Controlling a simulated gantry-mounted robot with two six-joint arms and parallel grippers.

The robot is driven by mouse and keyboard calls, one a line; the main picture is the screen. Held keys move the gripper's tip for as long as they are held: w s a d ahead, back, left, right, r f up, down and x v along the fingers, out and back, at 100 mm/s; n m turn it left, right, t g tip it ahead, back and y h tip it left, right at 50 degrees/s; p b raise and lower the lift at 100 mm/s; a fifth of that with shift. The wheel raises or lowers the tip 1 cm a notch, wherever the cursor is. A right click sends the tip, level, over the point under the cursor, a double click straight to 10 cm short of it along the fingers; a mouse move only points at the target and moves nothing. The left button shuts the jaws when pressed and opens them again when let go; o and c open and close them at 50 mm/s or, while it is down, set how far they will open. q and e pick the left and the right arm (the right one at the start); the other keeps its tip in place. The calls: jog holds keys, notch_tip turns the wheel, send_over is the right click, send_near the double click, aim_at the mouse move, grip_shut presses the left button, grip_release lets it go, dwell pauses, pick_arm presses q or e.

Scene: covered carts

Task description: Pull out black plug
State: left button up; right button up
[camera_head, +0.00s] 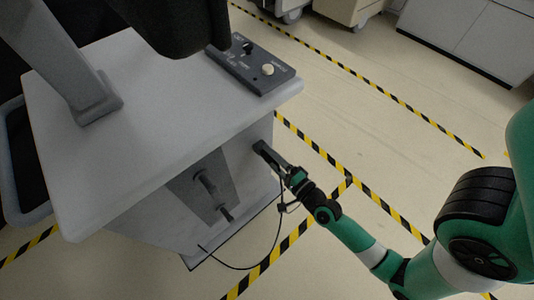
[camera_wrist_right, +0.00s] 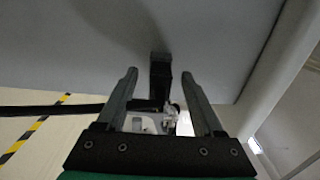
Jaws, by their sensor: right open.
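The black plug (camera_wrist_right: 160,82) stands out from the grey side panel of the cart (camera_wrist_right: 110,30) in the right wrist view. It lies between the two fingers of my right gripper (camera_wrist_right: 159,76), with gaps showing on both sides. The fingers are open and reach close to the panel. In the head view, my right gripper (camera_head: 271,160) is at the cart's right side, and the plug is hard to tell from the fingers there. A thin black cable (camera_head: 277,240) loops down from near the gripper to the cart's lower edge. My left gripper is not in view.
The cart's top (camera_head: 130,135) overhangs its side. A dark control panel (camera_head: 252,65) with knobs sits on top. A recessed panel with handles (camera_head: 205,183) is left of my gripper. Open floor with yellow-black tape (camera_head: 330,160) lies to the right.

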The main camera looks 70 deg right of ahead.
grip_shut()
dwell(0.4)
dwell(1.1)
jog(key=b+v, duration=0.2)
jog(key=v, duration=0.4)
dwell(1.2)
